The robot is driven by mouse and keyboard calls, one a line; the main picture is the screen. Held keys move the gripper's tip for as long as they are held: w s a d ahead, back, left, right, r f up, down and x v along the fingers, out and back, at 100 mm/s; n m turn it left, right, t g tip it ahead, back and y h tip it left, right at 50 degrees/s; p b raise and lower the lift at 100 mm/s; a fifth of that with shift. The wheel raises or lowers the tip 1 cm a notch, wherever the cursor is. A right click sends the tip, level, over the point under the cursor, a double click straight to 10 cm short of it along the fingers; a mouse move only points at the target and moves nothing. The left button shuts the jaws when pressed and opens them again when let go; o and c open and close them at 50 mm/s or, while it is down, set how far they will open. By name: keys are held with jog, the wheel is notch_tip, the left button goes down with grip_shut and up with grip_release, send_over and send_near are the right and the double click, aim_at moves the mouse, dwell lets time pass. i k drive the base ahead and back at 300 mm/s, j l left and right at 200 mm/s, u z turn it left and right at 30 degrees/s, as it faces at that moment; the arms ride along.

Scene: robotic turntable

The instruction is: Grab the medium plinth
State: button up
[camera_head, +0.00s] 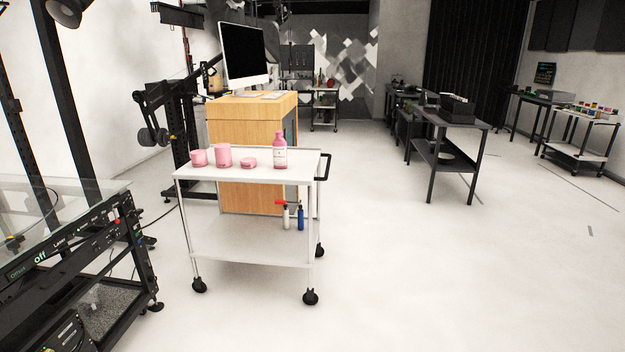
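Three pink round plinths stand on the top shelf of a white wheeled cart (262,176). The leftmost plinth (199,158) is middling in height among the three and looks like the medium one. The plinth to its right (223,156) is the tallest. The third plinth (248,163) is the lowest. The plinths stand upright with small gaps between them. My gripper is not in view.
A pink bottle (280,152) stands right of the plinths. The cart has a black handle (325,167) on its right. A wooden desk (240,130) stands close behind it. A glass-topped black rig (85,240) is at the lower left. The floor to the right is clear.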

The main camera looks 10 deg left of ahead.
aim_at(198, 158)
jog(key=i+u, duration=0.25)
jog(key=i, duration=0.35)
jog(key=i+u, duration=0.25)
jog(key=i, duration=0.35)
jog(key=i+l+u, duration=0.25)
jog(key=i, duration=0.35)
jog(key=i+j+z, duration=0.1)
jog(key=i+j, duration=0.4)
jog(key=i, duration=0.2)
jog(key=i+j+z, duration=0.1)
jog(key=i+j, duration=0.45)
jog(key=i, duration=0.15)
jog(key=i+j, duration=0.15)
jog(key=j, duration=0.15)
jog(key=i+j, duration=0.1)
jog(key=j, duration=0.2)
jog(key=i+j, duration=0.15)
jog(key=j, duration=0.15)
jog(key=z, duration=0.05)
